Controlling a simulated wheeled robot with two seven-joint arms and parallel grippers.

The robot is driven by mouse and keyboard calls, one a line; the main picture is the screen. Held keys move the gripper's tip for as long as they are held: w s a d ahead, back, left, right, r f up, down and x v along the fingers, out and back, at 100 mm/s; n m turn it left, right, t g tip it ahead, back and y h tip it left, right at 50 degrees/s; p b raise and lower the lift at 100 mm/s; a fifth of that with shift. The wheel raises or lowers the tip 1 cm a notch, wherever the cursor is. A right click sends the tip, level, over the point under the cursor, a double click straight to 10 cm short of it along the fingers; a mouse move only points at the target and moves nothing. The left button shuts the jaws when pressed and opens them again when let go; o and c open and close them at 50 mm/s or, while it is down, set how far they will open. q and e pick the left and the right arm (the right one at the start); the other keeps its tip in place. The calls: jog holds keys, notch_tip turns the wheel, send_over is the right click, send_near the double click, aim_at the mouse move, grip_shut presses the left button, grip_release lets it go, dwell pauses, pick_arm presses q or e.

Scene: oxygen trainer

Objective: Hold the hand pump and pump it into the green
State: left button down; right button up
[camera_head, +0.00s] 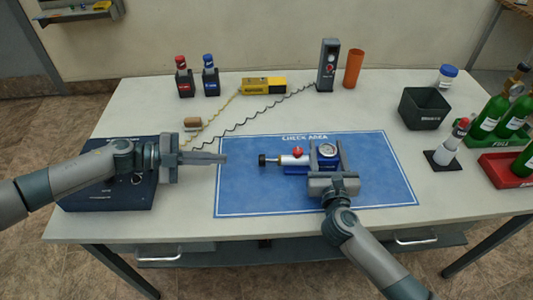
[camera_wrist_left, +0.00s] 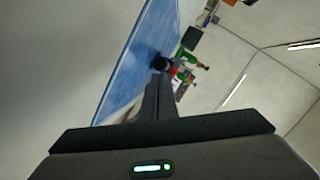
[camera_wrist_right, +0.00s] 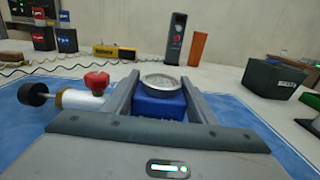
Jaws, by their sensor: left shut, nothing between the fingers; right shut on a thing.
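The hand pump (camera_head: 293,160) lies on the blue check-area mat (camera_head: 260,196), with a black knob (camera_head: 262,160) at its left end, a red knob on top and a round gauge (camera_head: 327,150) on its blue body. My right gripper (camera_head: 326,158) is shut on the blue body; in the right wrist view its fingers flank the body (camera_wrist_right: 160,106) below the gauge. The gauge needle is too small to read. My left gripper (camera_head: 224,158) is shut and empty, its tips left of the black knob and apart from it. The black knob also shows beyond the fingertips in the left wrist view (camera_wrist_left: 160,63).
A dark panel box (camera_head: 110,190) sits under my left arm. Red and blue bottles (camera_head: 197,78), a yellow device (camera_head: 264,87), a grey meter (camera_head: 327,66) and an orange cup (camera_head: 353,70) stand behind. A dark bin (camera_head: 423,109) and green cylinders (camera_head: 490,118) are at right.

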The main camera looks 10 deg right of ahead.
pick_arm(q)
jog(key=shift+w+a+r+m, duration=0.4)
jog(key=shift+a+m, duration=0.05)
jog(key=shift+m, duration=0.45)
jog(key=w+a+r+m+g, duration=0.2)
jog(key=a+m+g, duration=0.1)
jog(key=a+m, duration=0.4)
jog(key=a, duration=0.2)
jog(key=shift+w+a+r+m, duration=0.35)
jog(key=shift+a+m, duration=0.05)
jog(key=shift+d, duration=0.1)
send_near(262, 160)
jog(key=d+f, duration=0.2)
jog(key=d, duration=0.1)
jog(key=d+f, duration=0.1)
jog(key=d, duration=0.1)
jog(key=shift+w, duration=0.25)
